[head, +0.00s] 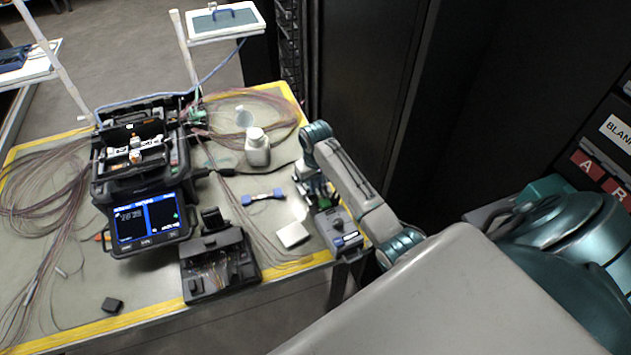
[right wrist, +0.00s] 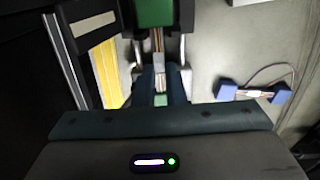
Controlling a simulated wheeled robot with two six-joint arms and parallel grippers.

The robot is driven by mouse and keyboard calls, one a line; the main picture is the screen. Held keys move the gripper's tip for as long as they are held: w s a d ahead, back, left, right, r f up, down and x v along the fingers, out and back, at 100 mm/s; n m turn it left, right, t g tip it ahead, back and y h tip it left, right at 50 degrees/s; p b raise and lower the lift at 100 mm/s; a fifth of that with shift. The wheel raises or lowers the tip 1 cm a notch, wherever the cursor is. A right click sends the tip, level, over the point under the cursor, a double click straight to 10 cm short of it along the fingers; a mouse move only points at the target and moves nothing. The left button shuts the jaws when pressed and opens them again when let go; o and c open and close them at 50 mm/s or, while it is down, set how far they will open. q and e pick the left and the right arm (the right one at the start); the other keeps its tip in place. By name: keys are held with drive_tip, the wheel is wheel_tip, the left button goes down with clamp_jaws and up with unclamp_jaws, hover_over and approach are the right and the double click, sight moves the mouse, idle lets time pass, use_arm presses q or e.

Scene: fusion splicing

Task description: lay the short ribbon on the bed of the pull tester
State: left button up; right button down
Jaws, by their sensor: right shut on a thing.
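My right gripper (head: 314,188) is over the far end of the pull tester (head: 338,228), a grey box with a blue panel near the table's right edge. In the right wrist view its dark fingers (right wrist: 160,84) are shut on the short ribbon (right wrist: 157,40), a thin strip of coloured fibres. The ribbon runs from the fingers towards a green block (right wrist: 155,12) at the top of that view. I cannot tell whether the ribbon touches the bed. In the head view my arm and gripper hide the ribbon. My left gripper is not in view.
A blue-ended piece (head: 262,197) lies left of the gripper. A white block (head: 291,234) sits left of the tester. Loose fibres cover much of the table.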

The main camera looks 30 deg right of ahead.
drive_tip(key=shift+f, duration=0.1)
drive_tip(key=shift+f, duration=0.1)
drive_tip(key=shift+f, duration=0.35)
drive_tip(key=c, duration=1.5)
unclamp_jaws()
wheel_tip(320, 180, up, 13)
